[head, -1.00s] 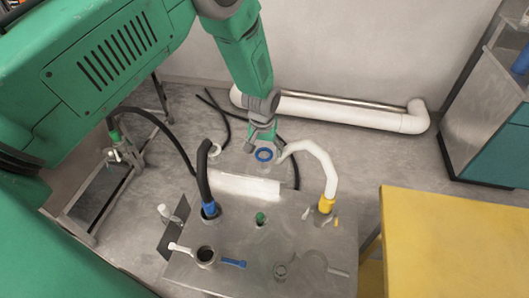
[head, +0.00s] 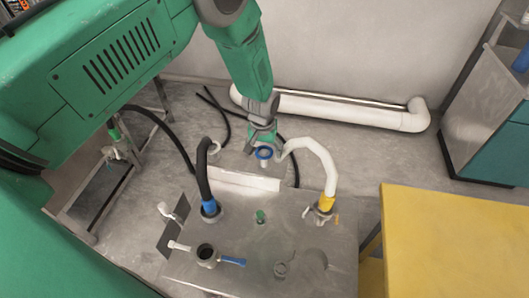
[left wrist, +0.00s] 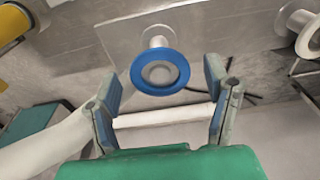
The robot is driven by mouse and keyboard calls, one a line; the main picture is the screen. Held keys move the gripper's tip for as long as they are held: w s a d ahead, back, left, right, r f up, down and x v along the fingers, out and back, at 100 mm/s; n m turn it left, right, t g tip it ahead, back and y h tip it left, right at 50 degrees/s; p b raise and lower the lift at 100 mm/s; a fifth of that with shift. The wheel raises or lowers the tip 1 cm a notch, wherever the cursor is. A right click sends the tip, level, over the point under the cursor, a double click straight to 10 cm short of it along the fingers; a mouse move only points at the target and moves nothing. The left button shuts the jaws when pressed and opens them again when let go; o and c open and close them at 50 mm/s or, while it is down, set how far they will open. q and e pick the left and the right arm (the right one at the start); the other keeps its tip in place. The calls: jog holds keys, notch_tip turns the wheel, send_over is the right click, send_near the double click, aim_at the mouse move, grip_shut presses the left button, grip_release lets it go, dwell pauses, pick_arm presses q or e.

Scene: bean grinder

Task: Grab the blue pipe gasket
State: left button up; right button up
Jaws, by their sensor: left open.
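The blue pipe gasket (head: 264,153) is a blue ring around the end of a short pale pipe stub at the far edge of the metal table. In the left wrist view the gasket (left wrist: 160,88) faces the camera, with its grey opening in the middle. My left gripper (head: 262,146) is at the gasket, at the far side of the table. In the left wrist view the left gripper's two fingers (left wrist: 162,98) are spread wide, one on each side of the ring, with a gap to it on both sides. My right gripper is not in view.
The metal table (head: 240,270) carries a black hose (head: 202,170) with a blue collar and a white hose (head: 327,165) with a yellow collar. The white hose rises close to the right of the gasket. A yellow table (head: 455,240) stands at right.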

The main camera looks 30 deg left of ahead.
pick_arm(q)
jog(key=c, duration=0.9)
jog(key=shift+r, duration=0.15)
